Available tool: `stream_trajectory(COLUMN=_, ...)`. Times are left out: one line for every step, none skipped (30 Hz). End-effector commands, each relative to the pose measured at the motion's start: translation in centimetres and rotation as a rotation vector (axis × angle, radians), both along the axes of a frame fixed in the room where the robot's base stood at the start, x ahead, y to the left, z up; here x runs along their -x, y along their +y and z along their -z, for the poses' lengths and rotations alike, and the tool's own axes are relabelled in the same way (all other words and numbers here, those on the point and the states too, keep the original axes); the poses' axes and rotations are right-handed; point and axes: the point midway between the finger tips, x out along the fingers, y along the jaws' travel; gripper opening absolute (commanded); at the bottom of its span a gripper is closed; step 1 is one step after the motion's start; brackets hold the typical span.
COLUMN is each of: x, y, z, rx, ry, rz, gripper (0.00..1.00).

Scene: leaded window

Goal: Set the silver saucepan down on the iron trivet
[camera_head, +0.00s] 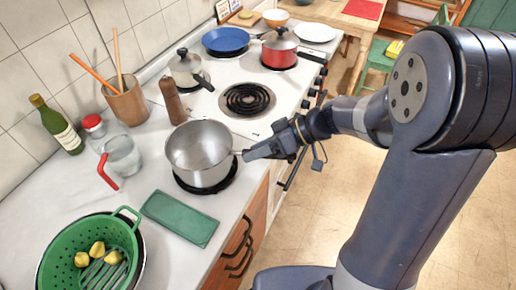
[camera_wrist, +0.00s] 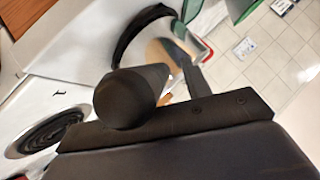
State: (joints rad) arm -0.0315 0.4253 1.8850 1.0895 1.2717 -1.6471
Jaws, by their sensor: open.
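The silver saucepan (camera_head: 198,150) sits upright on the counter, over the dark iron trivet (camera_head: 222,186). Only the trivet's front and right edge shows below the pan; the rest is hidden, and I see no clear gap between them. My gripper (camera_head: 247,154) is open at the saucepan's handle, to the right of the pan. The handle is mostly hidden by the gripper in the head view. In the wrist view a dark rounded shape fills the middle, close to the gripper; I cannot tell whether it is the handle's end or a finger.
A green folded cloth (camera_head: 180,218) lies in front of the pan. A green colander (camera_head: 90,258) with yellow fruit stands front left. A glass jug (camera_head: 122,156) stands left, a brown pepper mill (camera_head: 172,100) behind. The stove's bare coil burner (camera_head: 246,98) is behind right.

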Motion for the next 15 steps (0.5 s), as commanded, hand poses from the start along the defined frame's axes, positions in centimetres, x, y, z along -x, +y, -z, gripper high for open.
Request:
stream_trajectory(x=0.1, y=0.0, z=0.2, rx=0.003, ry=0.002, rz=0.000, gripper=0.46)
stream_trajectory(x=0.0, y=0.0, z=0.2, rx=0.003, ry=0.002, rz=0.000, gripper=0.46)
stream_trajectory(x=0.0, y=-0.1, z=0.1, rx=0.002, ry=0.002, rz=0.001, gripper=0.46)
stream_trajectory(x=0.0, y=-0.2, z=0.1, rx=0.002, ry=0.001, rz=0.000, gripper=0.46)
stream_trajectory(x=0.0, y=-0.3, z=0.0, rx=0.002, ry=0.000, rz=0.001, gripper=0.46)
stream_trajectory(x=-0.1, y=-0.6, z=-0.2, rx=0.002, ry=-0.001, rz=0.003, gripper=0.46)
stream_trajectory(x=-0.2, y=-0.9, z=-0.3, rx=0.002, ry=-0.001, rz=0.002, gripper=0.46)
stream_trajectory(x=-0.2, y=-1.2, z=-0.5, rx=0.002, ry=-0.001, rz=0.003, gripper=0.46)
stream_trajectory(x=-0.3, y=-1.8, z=-0.9, rx=0.001, ry=-0.002, rz=0.005, gripper=0.46)
stream_trajectory(x=-0.4, y=-2.3, z=-1.2, rx=0.001, ry=-0.003, rz=0.004, gripper=0.46)
stream_trajectory(x=-0.4, y=-2.8, z=-1.5, rx=0.003, ry=-0.005, rz=0.005, gripper=0.46)
stream_trajectory(x=-0.6, y=-3.5, z=-1.9, rx=0.000, ry=-0.004, rz=0.005, gripper=0.46)
stream_trajectory(x=-0.6, y=-4.0, z=-2.2, rx=0.001, ry=-0.004, rz=0.006, gripper=0.46)
stream_trajectory(x=-0.7, y=-4.6, z=-2.6, rx=0.002, ry=-0.004, rz=0.006, gripper=0.46)
stream_trajectory(x=-0.8, y=-5.3, z=-3.0, rx=0.000, ry=-0.004, rz=0.005, gripper=0.46)
